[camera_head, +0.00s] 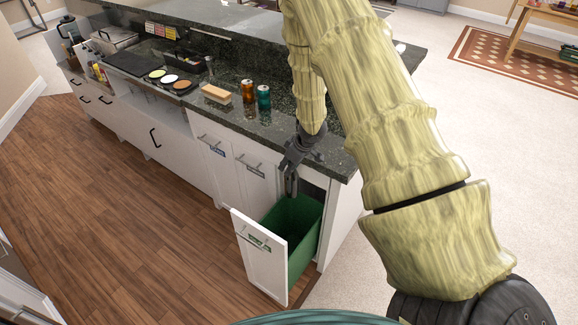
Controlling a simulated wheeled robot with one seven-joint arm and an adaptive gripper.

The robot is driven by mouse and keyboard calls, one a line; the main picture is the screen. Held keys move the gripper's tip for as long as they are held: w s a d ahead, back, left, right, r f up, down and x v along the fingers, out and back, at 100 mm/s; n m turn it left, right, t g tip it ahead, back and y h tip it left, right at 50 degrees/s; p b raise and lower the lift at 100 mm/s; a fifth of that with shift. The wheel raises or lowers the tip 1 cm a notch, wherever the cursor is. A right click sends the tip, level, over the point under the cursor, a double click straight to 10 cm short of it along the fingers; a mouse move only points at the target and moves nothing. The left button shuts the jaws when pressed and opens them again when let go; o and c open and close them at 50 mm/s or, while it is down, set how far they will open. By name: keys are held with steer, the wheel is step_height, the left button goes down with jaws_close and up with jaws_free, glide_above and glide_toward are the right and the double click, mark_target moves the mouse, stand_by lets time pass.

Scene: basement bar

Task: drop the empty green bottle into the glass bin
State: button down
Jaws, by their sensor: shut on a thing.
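My gripper (291,186) points down over the open pull-out bin at the end of the counter. It is shut on a slim dark shape, taken to be the green bottle; its outline is too small and dark to make out well. The green bin (303,222) sits in the pulled-out drawer, below my gripper. Its inside bottom is hidden. The white drawer front (262,272) carries a small green label, too small to read.
The wooden floor (130,220) at the left is clear.

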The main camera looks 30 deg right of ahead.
steer(key=shift+w+f+b, duration=0.1)
steer(key=shift+f+b, duration=1.7)
steer(key=shift+f, duration=0.15)
steer(key=c, duration=1.1)
jaws_free()
steer(key=shift+c, duration=0.2)
steer(key=shift+r, duration=0.15)
steer(key=v, duration=1.1)
steer(key=shift+r, duration=0.4)
steer(key=shift+s+f, duration=0.1)
steer(key=shift+s, duration=0.2)
